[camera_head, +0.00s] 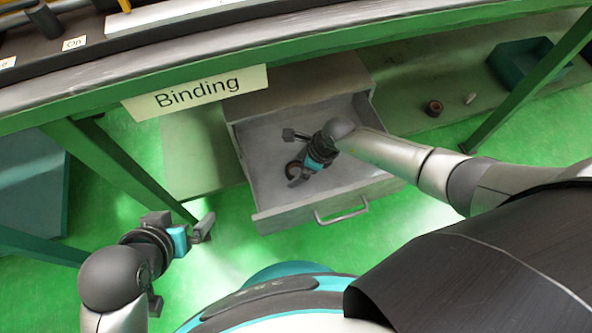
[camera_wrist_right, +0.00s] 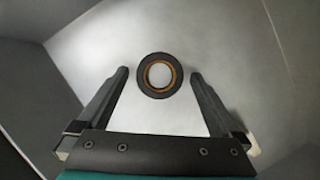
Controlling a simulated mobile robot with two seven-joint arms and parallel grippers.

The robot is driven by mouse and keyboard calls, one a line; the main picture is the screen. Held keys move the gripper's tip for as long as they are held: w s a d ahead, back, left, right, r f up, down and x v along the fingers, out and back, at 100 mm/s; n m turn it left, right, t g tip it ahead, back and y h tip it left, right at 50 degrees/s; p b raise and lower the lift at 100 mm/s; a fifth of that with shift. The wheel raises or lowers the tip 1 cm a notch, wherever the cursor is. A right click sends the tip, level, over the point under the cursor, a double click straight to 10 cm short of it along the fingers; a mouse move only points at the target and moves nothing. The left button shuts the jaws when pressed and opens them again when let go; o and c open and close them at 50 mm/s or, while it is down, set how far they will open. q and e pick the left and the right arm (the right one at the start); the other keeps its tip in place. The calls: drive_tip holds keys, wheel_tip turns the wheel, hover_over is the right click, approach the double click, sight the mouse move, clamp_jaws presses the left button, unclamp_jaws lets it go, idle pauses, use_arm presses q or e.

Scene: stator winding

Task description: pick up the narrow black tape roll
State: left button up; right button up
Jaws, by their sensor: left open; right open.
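A black tape roll (camera_wrist_right: 160,94) with an orange-brown inner ring lies on the grey floor of the open drawer (camera_head: 262,150). In the right wrist view it sits between the tips of my right gripper (camera_wrist_right: 159,77), with a gap on each side. My right gripper (camera_head: 295,175) is open and empty inside the drawer in the head view, where the arm and hand partly hide the roll. My left gripper (camera_head: 204,228) is open and empty, outside the drawer to its left.
The drawer front with its handle (camera_head: 342,213) faces me. The table edge with a "Binding" sign (camera_head: 197,93) hangs above. A dark roll (camera_head: 433,108) and a small pale object (camera_head: 469,99) lie right of the drawer. A teal bin (camera_head: 528,64) stands farther right.

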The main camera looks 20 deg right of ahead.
drive_tip(key=c, duration=1.3)
drive_tip(key=shift+r, duration=0.15)
